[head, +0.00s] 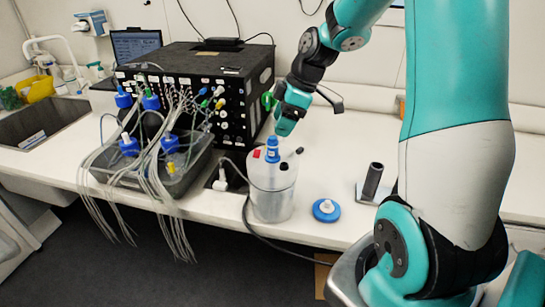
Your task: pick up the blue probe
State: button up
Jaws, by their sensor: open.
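The blue probe (272,146) stands upright in the top of a clear, whitish container (271,200) near the front edge of the bench. Its lower part is inside the container and only faintly visible. My gripper (285,128) is just above the probe and slightly to its right, pointing down. It is open, with nothing seen between the fingers. At this size I cannot tell whether the fingers touch the probe.
A black instrument box (195,75) with many tubes stands close on the left. Blue-capped bottles sit in a grey tray (165,185).

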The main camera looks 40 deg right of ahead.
aim_at(275, 137)
jog(key=shift+p+x, duration=1.35)
jog(key=shift+x, duration=2)
jog(key=shift+s, duration=0.15)
grip_shut()
